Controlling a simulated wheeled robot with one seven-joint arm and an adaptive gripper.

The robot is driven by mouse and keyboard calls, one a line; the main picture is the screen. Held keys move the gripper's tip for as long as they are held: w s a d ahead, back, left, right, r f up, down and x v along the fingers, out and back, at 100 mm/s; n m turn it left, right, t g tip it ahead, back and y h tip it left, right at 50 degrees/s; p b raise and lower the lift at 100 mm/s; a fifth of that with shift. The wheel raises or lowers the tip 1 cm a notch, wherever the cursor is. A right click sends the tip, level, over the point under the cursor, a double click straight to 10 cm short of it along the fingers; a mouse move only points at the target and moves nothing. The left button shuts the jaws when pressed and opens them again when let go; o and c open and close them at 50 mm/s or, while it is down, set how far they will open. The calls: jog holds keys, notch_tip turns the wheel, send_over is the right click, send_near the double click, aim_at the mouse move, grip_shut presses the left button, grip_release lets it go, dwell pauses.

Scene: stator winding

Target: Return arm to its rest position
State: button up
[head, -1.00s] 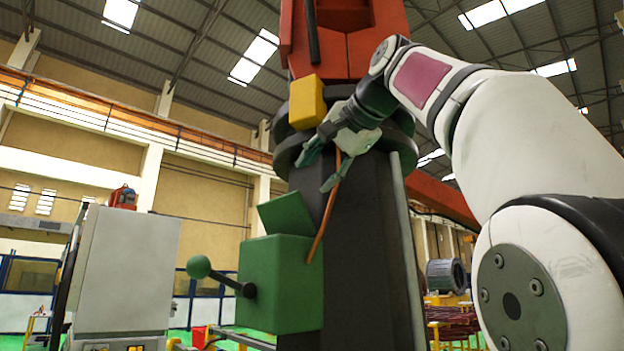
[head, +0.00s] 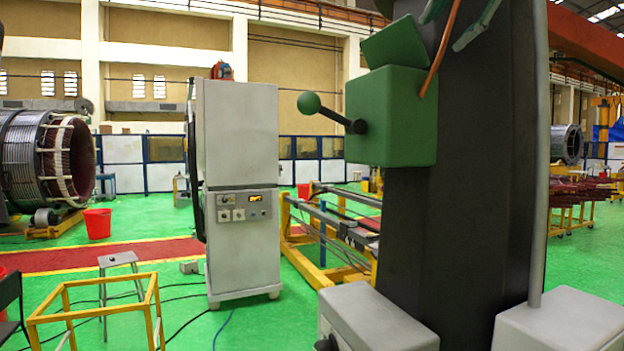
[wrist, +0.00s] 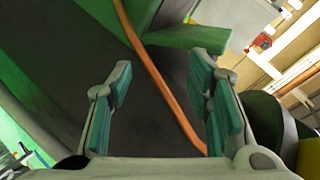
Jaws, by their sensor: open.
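My gripper (head: 448,28) shows only by its green-padded fingers at the top edge of the head view. It is in front of the dark column (head: 450,230), just above and right of the green box (head: 390,115). In the wrist view the fingers of my gripper (wrist: 163,70) are spread apart and nothing is held between them. An orange cable (wrist: 155,75) runs across the view between the fingers, and I cannot tell whether it touches them. The rest of my arm is out of the head view.
The green box has a lever with a round knob (head: 309,103) and a raised flap (head: 400,43). A grey cabinet (head: 240,130) stands to the left. A yellow frame (head: 95,300) and a stator (head: 45,160) are farther left.

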jog(key=s+a+f+n+g+b, duration=0.1)
jog(key=s+f, duration=0.4)
jog(key=f, duration=1.2)
jog(key=s+a+f+n+g+h+b, duration=0.1)
jog(key=s+f+n+g+b, duration=0.2)
jog(key=f, duration=1.5)
jog(key=s+a+f+n+g+h+b, duration=0.1)
jog(key=s+f+n, duration=0.4)
jog(key=f, duration=1.3)
jog(key=s+g+b, duration=0.1)
jog(key=s+g, duration=0.1)
jog(key=s, duration=0.2)
jog(key=shift+a+f, duration=0.2)
jog(key=c, duration=0.3)
